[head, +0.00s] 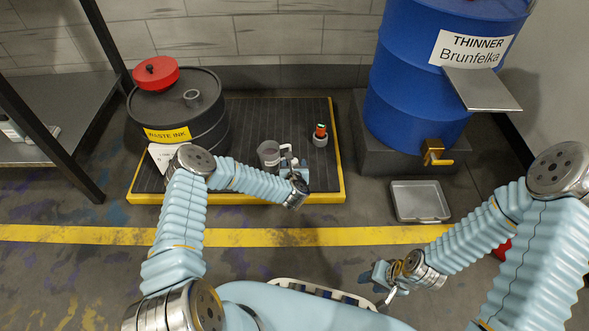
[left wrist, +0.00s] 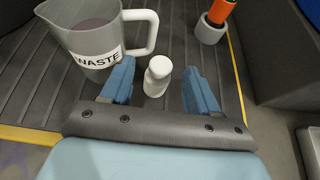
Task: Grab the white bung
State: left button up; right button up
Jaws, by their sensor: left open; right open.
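The white bung (left wrist: 157,74) stands upright on the ribbed pallet in the left wrist view, close to the handle of a grey jug marked WASTE (left wrist: 88,38). My left gripper (left wrist: 160,84) is open, with one blue finger on each side of the bung and a gap on both sides. In the head view my left gripper (head: 294,172) is low over the pallet, just right of the jug (head: 268,153), and largely hides the bung. My right gripper (head: 385,278) is open and empty, over the floor at the lower middle right.
The ribbed pallet (head: 250,120) has a yellow edge. A waste ink drum (head: 205,122) with a red cap (head: 156,72) stands on its left. An orange-topped item (head: 320,134) stands right. A blue thinner drum (head: 415,85) and a grey tray (head: 420,202) are further right.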

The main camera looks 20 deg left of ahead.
aim_at(294, 161)
pick_arm(q)
jog(key=b+x, duration=0.1)
jog(key=x, duration=0.3)
jog(key=shift+f, duration=0.15)
jog(key=c, duration=1)
